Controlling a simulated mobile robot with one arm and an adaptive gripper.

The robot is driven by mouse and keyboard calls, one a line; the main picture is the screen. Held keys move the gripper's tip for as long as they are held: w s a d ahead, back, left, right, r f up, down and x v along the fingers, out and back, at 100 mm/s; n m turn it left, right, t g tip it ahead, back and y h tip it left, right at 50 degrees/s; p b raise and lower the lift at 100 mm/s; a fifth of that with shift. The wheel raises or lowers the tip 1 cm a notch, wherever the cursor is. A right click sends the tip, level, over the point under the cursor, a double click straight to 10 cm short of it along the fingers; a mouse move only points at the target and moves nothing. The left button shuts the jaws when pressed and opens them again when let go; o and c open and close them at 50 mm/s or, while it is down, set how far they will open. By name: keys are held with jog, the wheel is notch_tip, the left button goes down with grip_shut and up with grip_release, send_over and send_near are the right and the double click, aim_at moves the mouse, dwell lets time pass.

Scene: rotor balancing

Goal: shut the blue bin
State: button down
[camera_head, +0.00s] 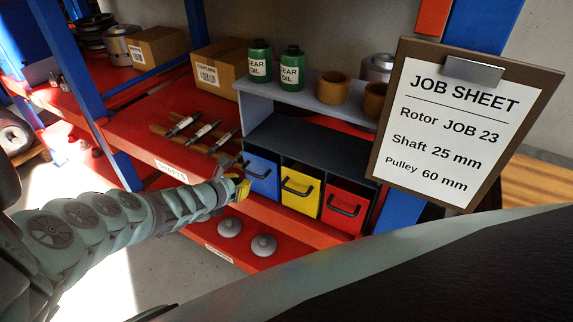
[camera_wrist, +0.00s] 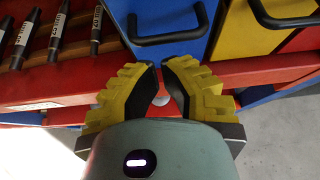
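The blue bin (camera_head: 262,179) is the leftmost of three bins under a grey shelf unit. It has a dark bar handle on its front. Its front looks about level with the yellow bin, and I cannot tell how far out it stands. In the wrist view the blue bin (camera_wrist: 187,52) is at the top, its handle ahead of my fingers. My gripper (camera_wrist: 162,66) has yellow fingers with dark pads, set close together with a narrow empty gap between the tips. In the head view my gripper (camera_head: 242,184) is just left of the blue bin's front, near its handle.
The yellow bin (camera_head: 301,191) and red bin (camera_head: 346,207) stand to the right. Several shafts (camera_head: 203,134) lie on the red shelf at left. Two grey discs (camera_head: 230,227) sit on the lower shelf. A job sheet clipboard (camera_head: 455,125) hangs at right.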

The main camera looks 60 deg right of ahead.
jog(key=shift+s+d+r, duration=0.1)
jog(key=shift+d+r, duration=0.2)
jog(key=shift+d, duration=0.3)
dwell(0.5)
jog(key=w+a+f+p+v, duration=0.1)
jog(key=p+v, duration=0.5)
jog(key=v, duration=0.7)
jog(key=shift+s+f, duration=0.25)
jog(key=shift+s, duration=0.25)
jog(key=shift+d, duration=0.15)
